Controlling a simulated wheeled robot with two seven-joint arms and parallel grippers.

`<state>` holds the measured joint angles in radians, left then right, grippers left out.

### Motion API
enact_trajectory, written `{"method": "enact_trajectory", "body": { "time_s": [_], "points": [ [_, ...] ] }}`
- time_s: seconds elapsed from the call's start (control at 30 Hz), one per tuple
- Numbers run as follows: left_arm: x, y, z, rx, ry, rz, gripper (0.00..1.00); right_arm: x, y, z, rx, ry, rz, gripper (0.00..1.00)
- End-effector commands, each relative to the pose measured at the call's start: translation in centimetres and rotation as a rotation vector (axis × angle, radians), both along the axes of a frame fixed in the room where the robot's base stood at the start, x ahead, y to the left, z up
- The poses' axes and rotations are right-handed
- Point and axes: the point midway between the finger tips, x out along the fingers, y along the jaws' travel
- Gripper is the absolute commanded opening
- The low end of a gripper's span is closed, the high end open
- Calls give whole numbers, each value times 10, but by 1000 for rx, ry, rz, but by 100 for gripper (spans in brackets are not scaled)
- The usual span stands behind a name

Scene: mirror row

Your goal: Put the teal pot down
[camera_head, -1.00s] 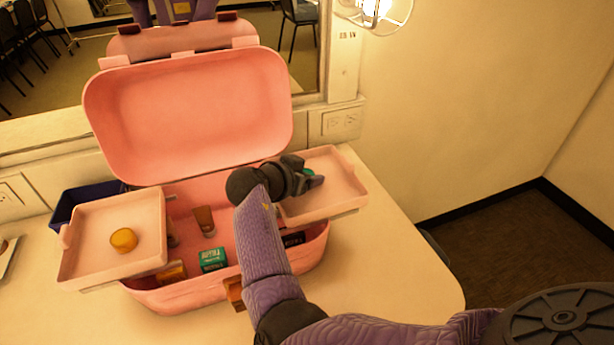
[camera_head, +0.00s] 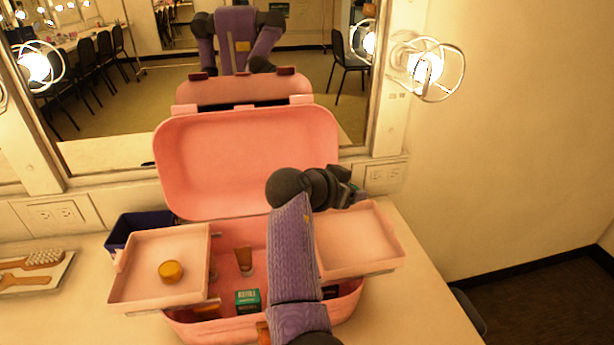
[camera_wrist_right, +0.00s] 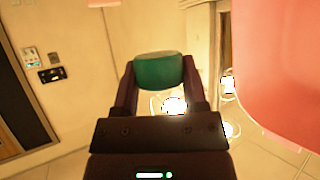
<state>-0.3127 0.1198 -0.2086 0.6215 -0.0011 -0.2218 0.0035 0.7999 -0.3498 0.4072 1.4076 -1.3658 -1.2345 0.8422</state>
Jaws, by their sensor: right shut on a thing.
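The teal pot (camera_wrist_right: 161,70) is between the fingertips of my right gripper (camera_wrist_right: 160,85) in the right wrist view. My right gripper (camera_head: 350,188), shut on the pot, is raised above the back of the right tray (camera_head: 385,262) of the pink case (camera_head: 200,332). The pot is mostly hidden behind the gripper in the head view. The right tray looks empty where it shows; my arm covers its left edge. My left gripper is not in view.
The left tray (camera_head: 130,293) holds a yellow pot (camera_head: 171,271). The case's well holds a brown tube (camera_head: 244,260) and a teal box (camera_head: 248,299). The open lid (camera_head: 245,150) stands behind. A dark blue bin (camera_head: 125,232) and a brush tray (camera_head: 40,284) are at left.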

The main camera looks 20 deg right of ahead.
Motion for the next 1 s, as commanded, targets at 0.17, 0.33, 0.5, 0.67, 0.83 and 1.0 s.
{"method": "enact_trajectory", "body": {
  "time_s": [0.17, 0.33, 0.5, 0.67, 0.83, 1.0],
  "points": [
    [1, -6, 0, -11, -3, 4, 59, -11, -3, 10, -4, -2, -1, 0],
    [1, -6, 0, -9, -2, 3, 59, -44, 18, 28, -6, 0, 99, 0],
    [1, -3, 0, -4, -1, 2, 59, -85, 79, 25, -2, 8, 368, 0],
    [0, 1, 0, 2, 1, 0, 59, -125, 129, 13, 0, 11, 620, 0],
    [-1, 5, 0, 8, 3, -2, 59, -132, 147, 15, -6, 1, 764, 0],
    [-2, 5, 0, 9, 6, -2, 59, -98, 150, 51, -20, -4, 990, 0]
  ]
}}
